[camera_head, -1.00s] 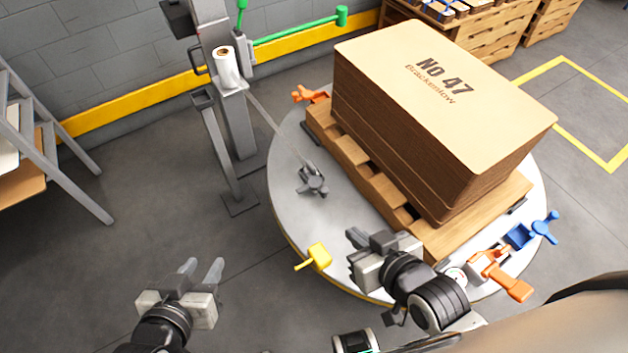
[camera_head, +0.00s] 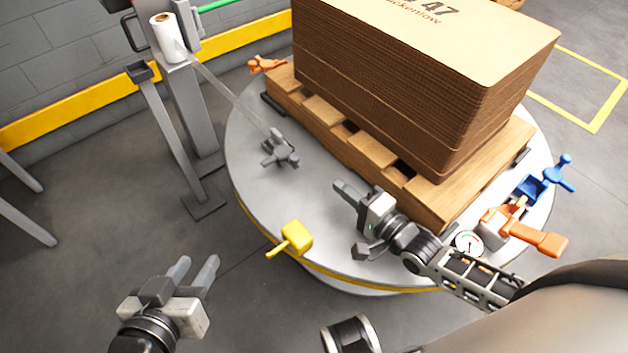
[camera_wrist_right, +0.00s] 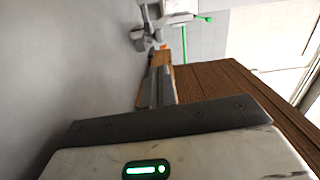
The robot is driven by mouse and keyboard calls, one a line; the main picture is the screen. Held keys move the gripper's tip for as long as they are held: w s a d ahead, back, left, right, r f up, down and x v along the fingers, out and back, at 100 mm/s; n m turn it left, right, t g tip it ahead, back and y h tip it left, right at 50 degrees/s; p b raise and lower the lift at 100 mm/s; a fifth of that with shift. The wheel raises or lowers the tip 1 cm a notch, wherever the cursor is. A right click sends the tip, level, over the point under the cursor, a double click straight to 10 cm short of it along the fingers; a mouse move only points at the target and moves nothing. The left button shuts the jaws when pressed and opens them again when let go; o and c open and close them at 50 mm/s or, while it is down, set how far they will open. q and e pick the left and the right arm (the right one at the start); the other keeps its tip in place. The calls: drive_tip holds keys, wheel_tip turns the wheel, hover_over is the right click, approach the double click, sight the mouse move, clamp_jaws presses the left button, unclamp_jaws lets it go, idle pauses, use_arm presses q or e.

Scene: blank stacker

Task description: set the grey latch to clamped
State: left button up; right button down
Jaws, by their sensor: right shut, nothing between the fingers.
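The grey latch (camera_head: 280,152) stands on the left part of the round turntable (camera_head: 245,185), with a thin strip running from it up to the white roll. It also shows near the top of the right wrist view (camera_wrist_right: 146,38). Its exact handle setting is too small to tell. My right gripper (camera_head: 342,190) is shut and empty over the turntable, to the right of and below the latch, apart from it and close to the pallet's front side. My left gripper (camera_head: 198,262) is open and empty, low at the left, off the turntable.
A tall cardboard stack (camera_head: 400,90) sits on a wooden pallet (camera_head: 375,172). A yellow clamp (camera_head: 294,237), an orange clamp (camera_head: 535,238), a blue clamp (camera_head: 545,180) and a smaller orange one (camera_head: 267,64) line the turntable's edge. A grey post (camera_head: 190,110) carries the white roll (camera_head: 165,35).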

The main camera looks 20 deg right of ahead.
drive_tip(key=shift+w+d+f+m, duration=0.25)
drive_tip(key=shift+d+f+m, duration=0.05)
drive_tip(key=shift+d, duration=0.05)
use_arm(q)
drive_tip(key=shift+d+f, duration=0.1)
drive_tip(key=shift+f, duration=0.05)
use_arm(e)
drive_tip(key=shift+r, duration=0.2)
drive_tip(key=b+x, duration=0.2)
drive_tip(key=x, duration=0.6)
drive_tip(key=shift+w+a, duration=0.15)
drive_tip(key=shift+w, duration=0.1)
drive_tip(key=shift+w+a+b, duration=0.2)
drive_tip(key=shift+w+b, duration=0.1)
drive_tip(key=shift+w, duration=0.35)
use_arm(q)
drive_tip(key=shift+d+r+t+h, duration=0.2)
drive_tip(key=shift+r+t+h, duration=0.1)
drive_tip(key=shift+r, duration=0.15)
drive_tip(key=shift+d+r+t+h, duration=0.2)
drive_tip(key=shift+r+t, duration=0.1)
drive_tip(key=shift+r, duration=0.15)
drive_tip(key=shift+s, duration=0.1)
drive_tip(key=shift+a, duration=0.1)
use_arm(e)
drive_tip(key=shift+a, duration=0.1)
